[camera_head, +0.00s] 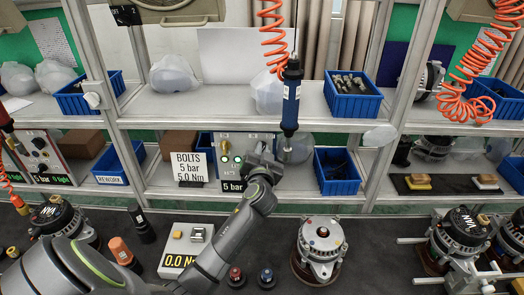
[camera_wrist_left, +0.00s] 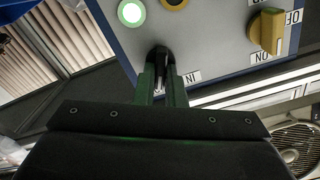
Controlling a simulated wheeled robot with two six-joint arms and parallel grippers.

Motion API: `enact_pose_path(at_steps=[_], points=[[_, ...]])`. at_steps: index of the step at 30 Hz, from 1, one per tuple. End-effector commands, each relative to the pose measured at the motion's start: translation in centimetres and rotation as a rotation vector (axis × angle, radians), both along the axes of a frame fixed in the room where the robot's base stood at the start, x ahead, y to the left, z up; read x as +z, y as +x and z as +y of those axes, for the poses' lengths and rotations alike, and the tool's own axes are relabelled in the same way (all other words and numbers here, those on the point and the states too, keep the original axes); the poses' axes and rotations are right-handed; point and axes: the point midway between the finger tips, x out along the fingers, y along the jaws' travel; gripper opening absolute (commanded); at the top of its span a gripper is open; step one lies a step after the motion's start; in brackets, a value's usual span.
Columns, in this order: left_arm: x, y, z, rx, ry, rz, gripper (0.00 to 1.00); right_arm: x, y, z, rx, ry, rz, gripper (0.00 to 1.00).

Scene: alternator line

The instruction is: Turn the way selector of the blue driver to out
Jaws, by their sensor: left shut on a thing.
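The blue driver (camera_head: 290,95) hangs upright on an orange coiled hose above the bench. Behind my left arm stands its grey control box (camera_head: 257,139), with a sign reading 5 bar at its foot. In the left wrist view the box face (camera_wrist_left: 222,45) shows a lit green lamp and a yellow ON/OFF knob (camera_wrist_left: 267,31). My left gripper (camera_head: 262,160) is at the box front, and its fingers (camera_wrist_left: 163,68) are shut on the black way selector (camera_wrist_left: 160,55). An IN label (camera_wrist_left: 191,77) shows right of the fingers. The fingers hide much of the selector, so its setting is unclear.
A sign (camera_head: 189,168) reading BOLTS 5 bar 5.0 Nm stands left of the box. Blue bins (camera_head: 336,186) are on the shelves. On the dark bench are a 0.0 display (camera_head: 187,240), an alternator (camera_head: 320,245) and small knobbed parts. The driver hangs close beside my gripper.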

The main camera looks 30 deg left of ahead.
Motion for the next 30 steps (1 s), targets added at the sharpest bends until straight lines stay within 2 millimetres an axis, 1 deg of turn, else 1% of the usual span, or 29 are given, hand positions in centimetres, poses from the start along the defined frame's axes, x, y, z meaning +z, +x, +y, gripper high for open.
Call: enact_pose_path(at_steps=[7,22,23,27,30], points=[[0.09,0.06,-0.06,0.0,0.06,0.034,0.0,0.1,0.0,-0.19,0.001,-0.002,0.0,0.36],[0.09,0.07,-0.05,0.0,0.076,0.043,0.0,0.09,-0.02,-0.17,0.001,-0.002,0.0,0.36],[0.09,0.07,-0.05,0.0,0.075,0.044,0.14,0.09,-0.02,-0.17,0.001,-0.002,0.0,0.36],[0.06,0.06,-0.05,0.0,0.074,0.043,0.32,0.09,-0.03,-0.16,0.001,-0.002,0.001,0.36],[0.05,0.05,-0.05,0.0,0.073,0.043,0.32,0.08,-0.03,-0.16,0.001,-0.002,0.001,0.36]])
